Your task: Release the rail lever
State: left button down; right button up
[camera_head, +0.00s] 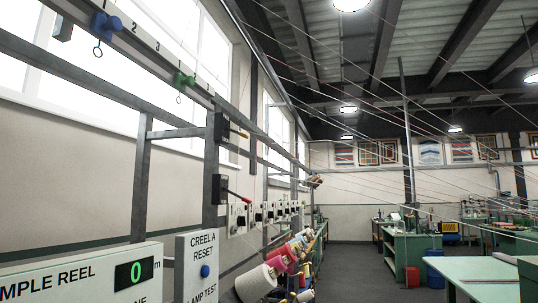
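A pale overhead rail (146,41) marked with numbers runs along the left wall. A blue clamp-like piece (104,24) with a hanging ring is on it near the 2, and a green one (183,80) with a small ring is farther along. Two dark lever boxes are on a grey upright: the upper box (221,128) has a thin handle pointing right, and the lower box (219,189) has a red handle (239,196) sloping down to the right. I cannot tell which is the rail lever. Neither of my grippers shows.
A sample reel panel (70,283) reading 0 and a creel reset panel (196,262) with a blue button stand at the lower left. Yarn cones (257,281) line the frame beyond. Green workbenches (408,250) stand right. The middle floor (352,270) is clear; threads cross overhead.

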aim_at(226, 128)
jog(key=i+l+z, duration=0.1)
jog(key=i, duration=0.65)
jog(key=i+l+z, duration=0.1)
jog(key=i, duration=0.7)
